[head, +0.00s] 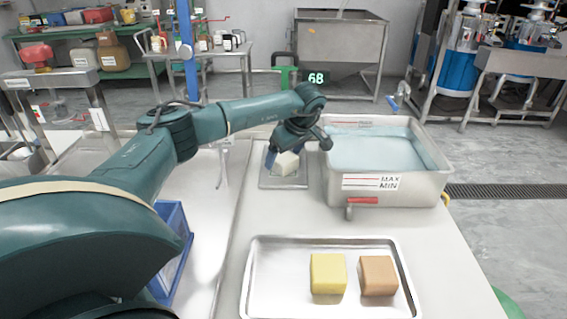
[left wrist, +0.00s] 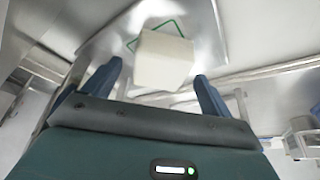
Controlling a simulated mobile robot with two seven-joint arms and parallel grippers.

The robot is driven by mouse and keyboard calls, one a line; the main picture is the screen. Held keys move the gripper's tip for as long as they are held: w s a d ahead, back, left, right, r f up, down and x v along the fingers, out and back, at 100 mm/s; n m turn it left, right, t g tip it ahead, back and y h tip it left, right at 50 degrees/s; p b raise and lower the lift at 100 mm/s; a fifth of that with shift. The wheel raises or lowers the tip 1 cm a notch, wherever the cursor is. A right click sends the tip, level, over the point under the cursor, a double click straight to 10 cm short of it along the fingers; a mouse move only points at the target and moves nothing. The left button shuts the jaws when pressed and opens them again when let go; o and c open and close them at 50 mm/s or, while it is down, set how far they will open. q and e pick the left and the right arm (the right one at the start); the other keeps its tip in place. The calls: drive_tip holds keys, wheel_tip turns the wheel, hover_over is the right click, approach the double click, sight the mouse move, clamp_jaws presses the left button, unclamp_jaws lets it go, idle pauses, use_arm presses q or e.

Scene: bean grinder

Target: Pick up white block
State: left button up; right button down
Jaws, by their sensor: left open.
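The white block (head: 286,163) sits on a small metal plate (head: 270,182) at the back of the table, left of the water basin. My left gripper (head: 291,150) is just above the block and partly covers it in the head view. In the left wrist view the white block (left wrist: 164,60) lies ahead of the two blue fingers of my open left gripper (left wrist: 158,84), between their lines and apart from them. A green outline marks the plate beside the block. My right gripper is not in view.
A metal basin (head: 430,190) of bluish water stands right of the plate, with a red-handled tap at its front. A metal tray (head: 270,285) in front holds a yellow block (head: 328,273) and a brown block (head: 378,275). A blue crate (head: 172,255) is at left. The table between is clear.

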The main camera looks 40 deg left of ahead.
use_arm(q)
drive_tip(key=shift+x, duration=0.8)
drive_tip(key=shift+c, duration=0.5)
drive_tip(key=shift+r, duration=0.15)
drive_tip(key=c, duration=1.2)
